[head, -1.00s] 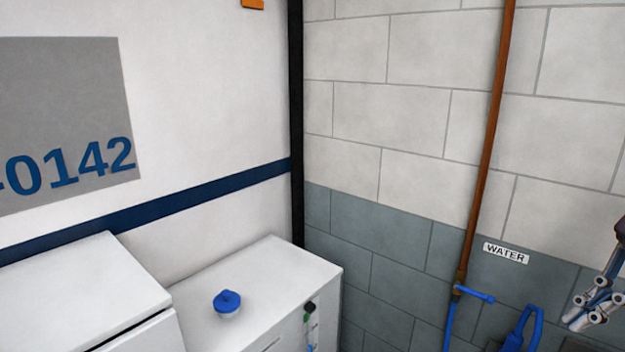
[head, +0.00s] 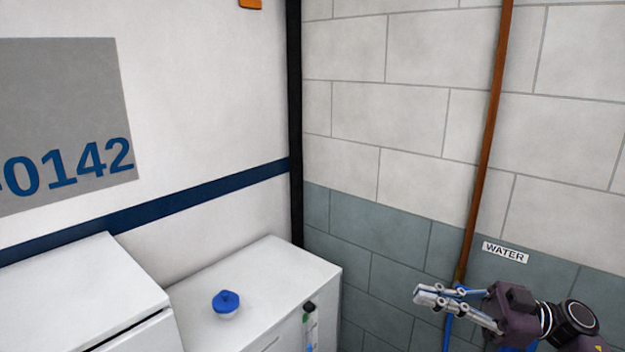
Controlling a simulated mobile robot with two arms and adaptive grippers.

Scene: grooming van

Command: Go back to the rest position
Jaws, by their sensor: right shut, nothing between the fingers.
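My right gripper (head: 432,300) is in the lower right of the head view, with its fingers pointing left. It is shut and holds nothing. It is in front of the wall and covers part of the blue tap and hose at the foot of the copper pipe (head: 487,140). My left gripper is out of view.
Another white unit (head: 80,290) is at lower left. A WATER label (head: 505,252) is on the block wall.

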